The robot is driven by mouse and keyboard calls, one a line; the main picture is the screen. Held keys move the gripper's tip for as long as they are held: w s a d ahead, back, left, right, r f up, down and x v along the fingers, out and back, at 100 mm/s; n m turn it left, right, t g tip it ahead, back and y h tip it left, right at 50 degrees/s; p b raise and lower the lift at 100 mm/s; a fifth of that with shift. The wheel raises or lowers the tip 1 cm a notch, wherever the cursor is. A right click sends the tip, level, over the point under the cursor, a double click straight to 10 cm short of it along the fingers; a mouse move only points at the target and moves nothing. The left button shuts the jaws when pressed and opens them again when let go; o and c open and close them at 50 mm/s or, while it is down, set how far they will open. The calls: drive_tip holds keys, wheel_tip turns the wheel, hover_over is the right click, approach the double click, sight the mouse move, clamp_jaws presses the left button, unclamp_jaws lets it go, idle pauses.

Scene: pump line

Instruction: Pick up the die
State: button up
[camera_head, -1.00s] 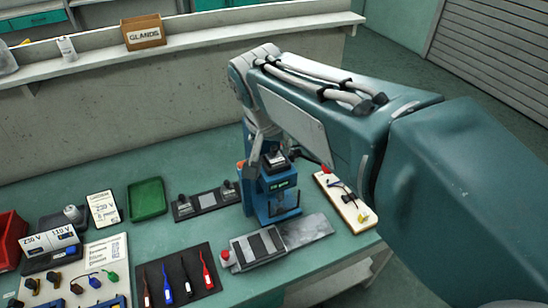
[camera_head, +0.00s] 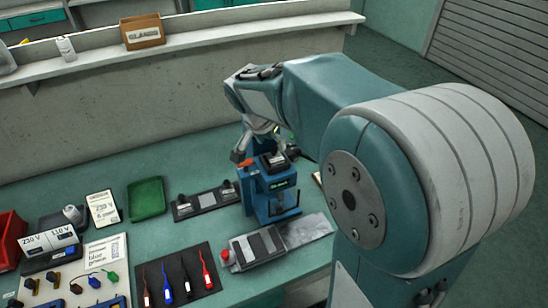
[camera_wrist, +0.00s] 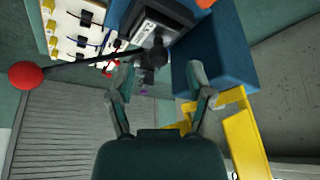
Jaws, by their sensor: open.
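A black die (camera_head: 275,161) with a knob sits on top of the blue press (camera_head: 275,197). In the wrist view the die's dark block (camera_wrist: 160,24) has a pale printed label, and its round black knob (camera_wrist: 154,57) faces me. My gripper (camera_wrist: 160,88) is open and empty. Its two fingers stand apart on either side of the line to the knob, with no clear contact. In the head view my gripper (camera_head: 266,135) is small and partly hidden, just above and behind the press. Two more dark knobbed pieces sit on a rack (camera_head: 206,201) left of the press.
A lever with a red ball (camera_wrist: 25,75) crosses the wrist view close to the left finger. A yellow frame (camera_wrist: 240,140) lies near the right finger. A control box with a red button (camera_head: 226,255) stands in front of the press. A green tray (camera_head: 147,197) is at left.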

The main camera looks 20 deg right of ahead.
sight(273, 147)
drive_tip(key=x, duration=0.3)
drive_tip(key=shift+f, duration=0.2)
clamp_jaws()
